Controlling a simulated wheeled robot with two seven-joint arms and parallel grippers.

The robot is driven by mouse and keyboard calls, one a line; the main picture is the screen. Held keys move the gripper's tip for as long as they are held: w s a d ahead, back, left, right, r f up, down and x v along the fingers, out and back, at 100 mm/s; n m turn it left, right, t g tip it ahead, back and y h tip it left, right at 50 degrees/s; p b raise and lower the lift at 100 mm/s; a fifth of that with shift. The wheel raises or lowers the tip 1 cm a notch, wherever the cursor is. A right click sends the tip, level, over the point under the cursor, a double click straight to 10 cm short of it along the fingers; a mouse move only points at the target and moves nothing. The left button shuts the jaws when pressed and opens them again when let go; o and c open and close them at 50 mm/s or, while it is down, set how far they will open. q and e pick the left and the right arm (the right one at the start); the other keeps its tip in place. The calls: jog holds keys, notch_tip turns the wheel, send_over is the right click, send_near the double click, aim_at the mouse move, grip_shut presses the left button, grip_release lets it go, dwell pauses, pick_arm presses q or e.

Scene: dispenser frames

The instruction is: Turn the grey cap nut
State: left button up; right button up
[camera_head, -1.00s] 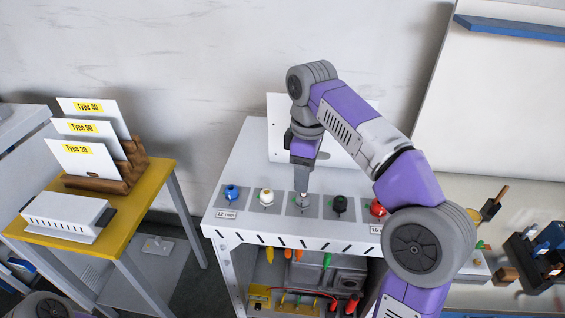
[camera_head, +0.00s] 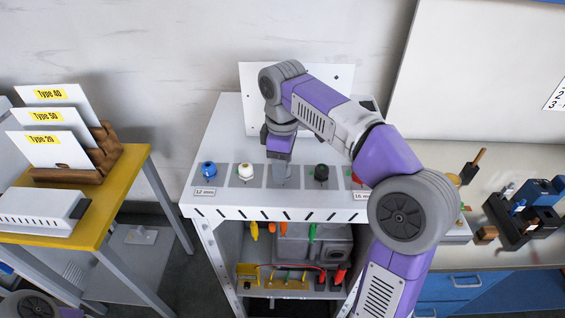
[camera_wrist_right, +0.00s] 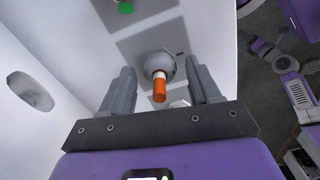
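The grey cap nut (camera_wrist_right: 160,65) shows in the right wrist view, between the two grey fingers of my right gripper (camera_wrist_right: 162,70), with gaps on both sides. In the head view my right gripper (camera_head: 280,178) points down over the middle plate of the row and hides the grey nut. The fingers are open. My left gripper is not in view.
A blue nut (camera_head: 207,169) and a white nut (camera_head: 245,171) stand left of the gripper. A black nut (camera_head: 321,172) is close on its right; a red one is partly hidden by my arm. A white panel (camera_head: 253,90) stands behind.

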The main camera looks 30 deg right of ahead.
jog(key=c, duration=1)
jog(key=m+p, duration=0.2)
jog(key=shift+r+m+p, duration=0.15)
jog(key=shift+m+p, duration=0.15)
jog(key=shift+m, duration=0.1)
jog(key=m+p, duration=0.2)
jog(key=m, duration=0.2)
jog(key=shift+m+p, duration=0.3)
jog(key=m+p, duration=0.2)
jog(key=m, duration=0.4)
jog(key=shift+d+p, duration=0.1)
jog(key=shift+p, duration=0.25)
jog(key=m+p, duration=0.1)
jog(key=m, duration=0.2)
jog(key=shift+d+m, duration=0.1)
jog(key=shift+m, duration=0.3)
jog(key=shift+m+p, duration=0.45)
jog(key=shift+m, duration=1.35)
